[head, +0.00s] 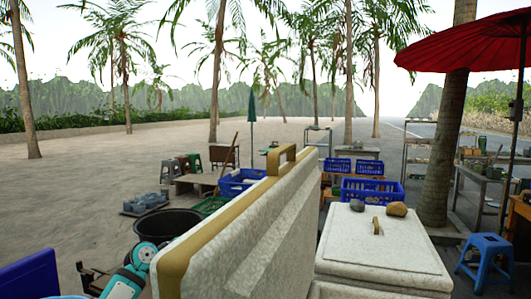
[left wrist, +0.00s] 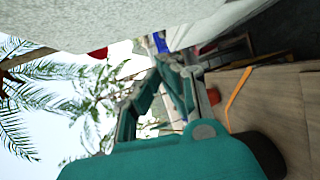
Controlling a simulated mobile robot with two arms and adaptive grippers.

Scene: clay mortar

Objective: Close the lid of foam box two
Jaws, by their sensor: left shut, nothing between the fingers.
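A white foam lid (head: 245,235) with a tan edge and a handle (head: 283,158) stands raised, nearly upright, in the near middle of the head view. The box under it is mostly out of view. To its right a second white foam box has its lid (head: 372,240) down flat. No label shows which one is box two. My left arm enters at the bottom left of the head view, and the lid hides its gripper there. In the left wrist view my left gripper (left wrist: 170,65) is shut and empty, below a white foam surface (left wrist: 130,25). I cannot tell whether they touch. My right gripper is not in view.
A black tub (head: 167,224) is left of the raised lid. Open sand lies beyond on the left.

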